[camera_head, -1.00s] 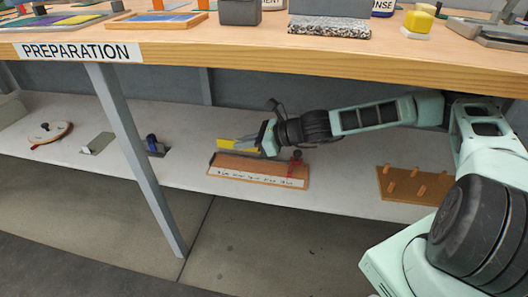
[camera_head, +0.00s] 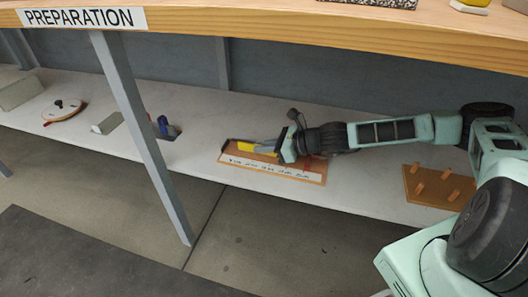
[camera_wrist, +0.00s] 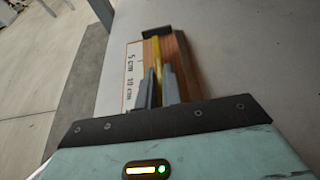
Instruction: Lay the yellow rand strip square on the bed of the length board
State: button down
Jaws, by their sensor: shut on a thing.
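The length board (camera_head: 228,158) is a brown wooden board with a white scale strip along its front, lying on the grey shelf. In the wrist view its brown bed (camera_wrist: 185,62) and scale (camera_wrist: 132,75) show, with a dark stop (camera_wrist: 157,32) at the far end. My gripper (camera_head: 276,147) is over the board, shut on the yellow rand strip (camera_head: 258,149). In the wrist view the strip (camera_wrist: 156,52) runs out from between the fingers (camera_wrist: 160,88) towards the stop, roughly along the board. Whether it touches the bed is unclear. The fingers hide its near end.
A brown peg board (camera_head: 430,187) lies to the right on the shelf. A table leg (camera_head: 140,135) stands in front. The worktop (camera_head: 330,22) overhangs the shelf.

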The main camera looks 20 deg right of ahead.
jog(key=shift+f, duration=0.3)
jog(key=c, duration=1.6)
grip_release()
jog(key=shift+o, duration=0.2)
jog(key=shift+s+d+r, duration=0.1)
jog(key=shift+d+r, duration=0.05)
jog(key=shift+r, duration=0.05)
jog(key=p+v, duration=0.4)
jog(key=v, duration=0.6)
jog(key=shift+s+d+r, duration=0.1)
jog(key=shift+d, duration=0.05)
jog(key=shift+s+d+r, duration=0.1)
jog(key=shift+s+d, duration=0.3)
jog(key=shift+d, duration=0.1)
